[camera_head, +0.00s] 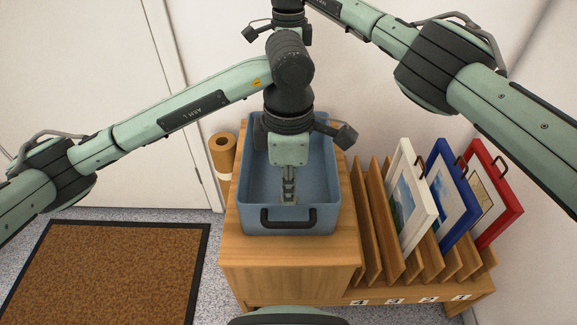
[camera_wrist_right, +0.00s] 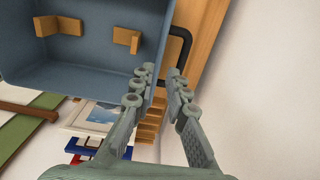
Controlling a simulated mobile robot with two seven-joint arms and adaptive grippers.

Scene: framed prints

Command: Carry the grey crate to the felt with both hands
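The blue-grey crate (camera_head: 329,177) stands on a wooden cabinet, with a black handle (camera_head: 288,218) on its near side. My left gripper (camera_head: 289,196) points down above the crate's near wall, close to that handle. Its finger gap is too small to judge. My right gripper (camera_wrist_right: 162,78) is open beside the crate (camera_wrist_right: 85,65) in the right wrist view, near another black handle (camera_wrist_right: 183,50). In the head view the right fingers are hidden behind my left arm. I cannot make out any felt for certain.
A slotted rack (camera_head: 375,265) at right holds white (camera_head: 412,200), blue (camera_head: 455,195) and red (camera_head: 492,195) framed prints. A brown mat (camera_head: 105,275) lies on the floor.

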